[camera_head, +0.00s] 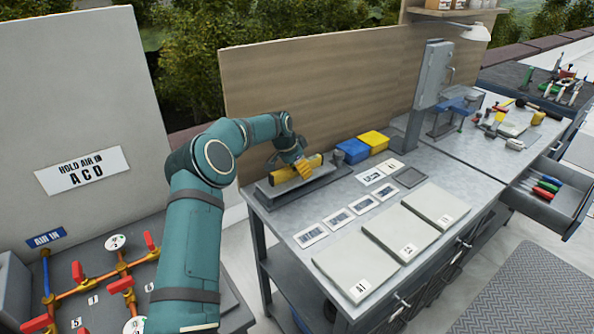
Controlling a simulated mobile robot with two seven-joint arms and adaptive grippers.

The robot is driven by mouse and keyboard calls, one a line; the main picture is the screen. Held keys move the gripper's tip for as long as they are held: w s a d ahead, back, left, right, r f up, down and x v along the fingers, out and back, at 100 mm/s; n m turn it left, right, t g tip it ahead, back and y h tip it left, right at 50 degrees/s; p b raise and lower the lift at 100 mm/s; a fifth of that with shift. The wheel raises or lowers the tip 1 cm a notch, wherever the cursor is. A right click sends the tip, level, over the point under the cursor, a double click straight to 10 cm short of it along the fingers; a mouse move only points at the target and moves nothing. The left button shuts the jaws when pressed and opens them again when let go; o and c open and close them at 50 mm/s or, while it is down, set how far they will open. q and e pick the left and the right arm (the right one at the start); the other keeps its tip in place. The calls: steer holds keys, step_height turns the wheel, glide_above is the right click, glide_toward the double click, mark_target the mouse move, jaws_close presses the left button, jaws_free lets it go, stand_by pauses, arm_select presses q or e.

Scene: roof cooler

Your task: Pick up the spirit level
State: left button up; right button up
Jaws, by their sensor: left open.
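The yellow spirit level (281,176) lies in a grey tray (272,193) at the left back corner of the metal workbench. My left arm reaches in from the lower left and bends over the tray. The gripper hides some of the level. My right gripper is not in view.
Blue and yellow bins (373,141) stand right of the tray. Pale panels (400,233) and small labelled cards (338,219) lie on the workbench (290,216). A board stands behind it. An open drawer (552,190) holds coloured-handled tools at the right. A pipe panel with red valves (119,284) is at the lower left.

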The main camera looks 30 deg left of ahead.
arm_select(q)
jaws_close()
